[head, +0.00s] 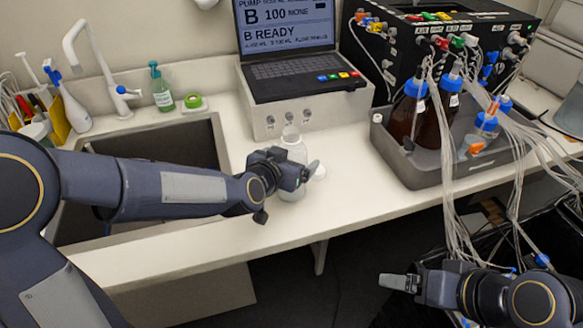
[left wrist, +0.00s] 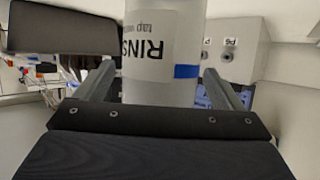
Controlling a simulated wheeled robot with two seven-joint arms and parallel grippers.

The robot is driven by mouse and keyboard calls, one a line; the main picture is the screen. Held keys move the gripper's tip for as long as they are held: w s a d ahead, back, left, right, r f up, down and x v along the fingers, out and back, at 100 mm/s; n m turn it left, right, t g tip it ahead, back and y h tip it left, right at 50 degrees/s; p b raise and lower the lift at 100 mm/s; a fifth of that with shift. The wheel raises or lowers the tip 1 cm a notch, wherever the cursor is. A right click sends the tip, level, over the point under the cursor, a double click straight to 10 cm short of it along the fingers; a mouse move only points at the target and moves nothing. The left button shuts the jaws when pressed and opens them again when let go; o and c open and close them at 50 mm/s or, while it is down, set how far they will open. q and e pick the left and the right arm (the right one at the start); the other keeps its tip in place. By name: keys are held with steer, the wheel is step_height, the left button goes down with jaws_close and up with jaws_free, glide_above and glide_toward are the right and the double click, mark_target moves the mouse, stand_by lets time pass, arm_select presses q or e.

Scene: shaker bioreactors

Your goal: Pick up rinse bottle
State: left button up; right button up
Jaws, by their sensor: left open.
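The rinse bottle (head: 293,150) is a translucent white bottle standing upright on the counter, in front of the pump console. My left gripper (head: 295,182) is at its near side and hides part of its lower body. In the left wrist view the bottle (left wrist: 163,50) appears upside down, with a label starting "RINS" and a blue band. There the left gripper (left wrist: 158,76) is open, with one finger on each side of the bottle; a gap shows beside the fingers. My right gripper (head: 398,283) is at the lower right, away from the bottle; its jaw gap is unclear.
A sink (head: 160,137) lies left of the bottle, under my left arm. The console with a laptop (head: 296,62) stands behind. A grey tray (head: 400,165) with brown bottles and tubing is to the right. Counter between bottle and tray is mostly clear.

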arm_select(q)
steer(key=shift+w+d+f, duration=0.1)
steer(key=shift+w, duration=0.1)
steer(key=c, duration=1.2)
steer(key=shift+o, duration=0.2)
